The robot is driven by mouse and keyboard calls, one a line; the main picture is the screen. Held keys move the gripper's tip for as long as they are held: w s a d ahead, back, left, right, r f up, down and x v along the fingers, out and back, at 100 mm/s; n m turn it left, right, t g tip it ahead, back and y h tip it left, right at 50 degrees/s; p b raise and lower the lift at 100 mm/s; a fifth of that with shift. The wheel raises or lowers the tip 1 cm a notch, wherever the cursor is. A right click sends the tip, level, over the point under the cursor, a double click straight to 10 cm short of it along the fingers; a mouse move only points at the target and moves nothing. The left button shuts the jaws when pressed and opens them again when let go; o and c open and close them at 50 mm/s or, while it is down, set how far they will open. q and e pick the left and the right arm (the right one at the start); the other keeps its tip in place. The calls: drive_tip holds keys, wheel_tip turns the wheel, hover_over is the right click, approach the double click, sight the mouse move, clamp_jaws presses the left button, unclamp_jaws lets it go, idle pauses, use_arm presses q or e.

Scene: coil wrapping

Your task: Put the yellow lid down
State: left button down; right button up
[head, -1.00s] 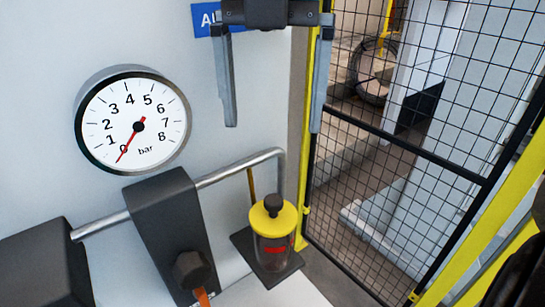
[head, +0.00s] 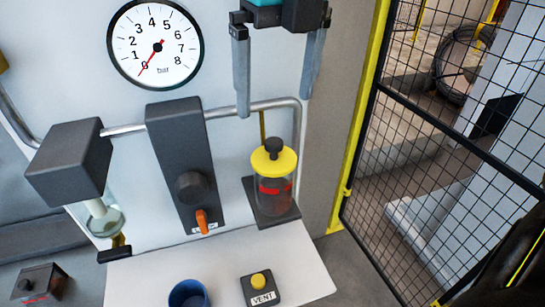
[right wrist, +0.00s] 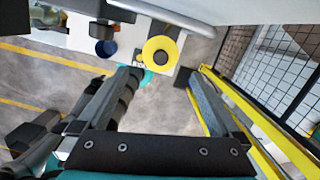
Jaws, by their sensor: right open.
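The yellow lid (head: 273,160) with its dark knob sits on top of the clear jar (head: 274,195), which has a red mark and stands on a dark bracket plate. My right gripper (head: 277,108) is open and empty, its fingers spread above the lid and apart from it in the head view. In the right wrist view the lid (right wrist: 160,50) shows beyond the fingertips, its dark knob near its middle. The jar is mostly hidden under the lid there. My left gripper is not in view.
A pressure gauge (head: 156,45) reads near 0. A dark valve block (head: 183,150) with an orange lever stands left of the jar. A blue cup (head: 188,294) and a VENT button (head: 260,284) are on the white shelf (head: 150,275). A mesh fence (head: 450,140) stands at right.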

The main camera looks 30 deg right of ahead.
sight(274, 141)
wheel_tip(274, 141, down, 4)
drive_tip(key=shift+w, duration=0.1)
drive_tip(key=shift+w+f, duration=0.1)
drive_tip(key=shift+f, duration=0.3)
drive_tip(key=f, duration=0.3)
drive_tip(key=f+p, duration=0.1)
drive_tip(key=shift+w+d+f, duration=0.1)
drive_tip(key=shift+w+f, duration=0.2)
drive_tip(key=shift+f, duration=0.1)
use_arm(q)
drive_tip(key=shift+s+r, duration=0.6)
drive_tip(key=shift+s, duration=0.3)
use_arm(e)
drive_tip(key=c, duration=1.2)
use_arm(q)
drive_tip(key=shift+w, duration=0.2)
use_arm(e)
drive_tip(key=shift+r, duration=0.2)
